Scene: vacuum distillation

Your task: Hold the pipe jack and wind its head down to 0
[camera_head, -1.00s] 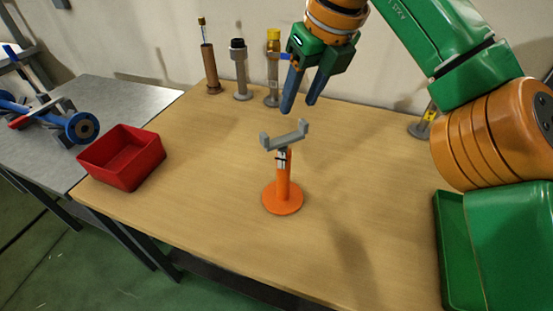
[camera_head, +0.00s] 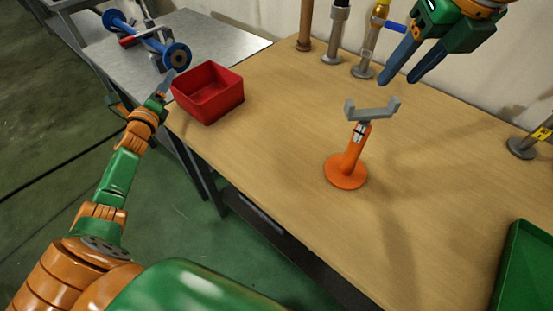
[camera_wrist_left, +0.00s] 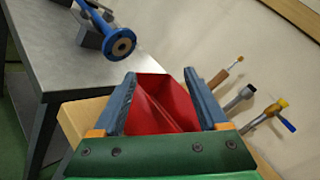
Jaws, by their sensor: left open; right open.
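The pipe jack stands upright on the wooden table, with an orange round base and post (camera_head: 347,170) and a grey forked head (camera_head: 372,112). A small marked band shows on its post just below the head. My right gripper (camera_head: 400,75) is open and empty, above and to the right of the head, apart from it. My left gripper (camera_head: 167,84) is at the table's left end, beside the red bin and far from the jack. In the left wrist view its two fingers (camera_wrist_left: 160,100) are spread, with nothing between them but the bin beyond.
A red bin (camera_head: 208,112) sits at the table's left corner. Several pipe stands, one of them brown (camera_head: 306,25), line the back wall. A green tray (camera_head: 522,270) is at the right. A blue spool (camera_head: 150,42) lies on the grey side table (camera_head: 215,40). Wood around the jack is clear.

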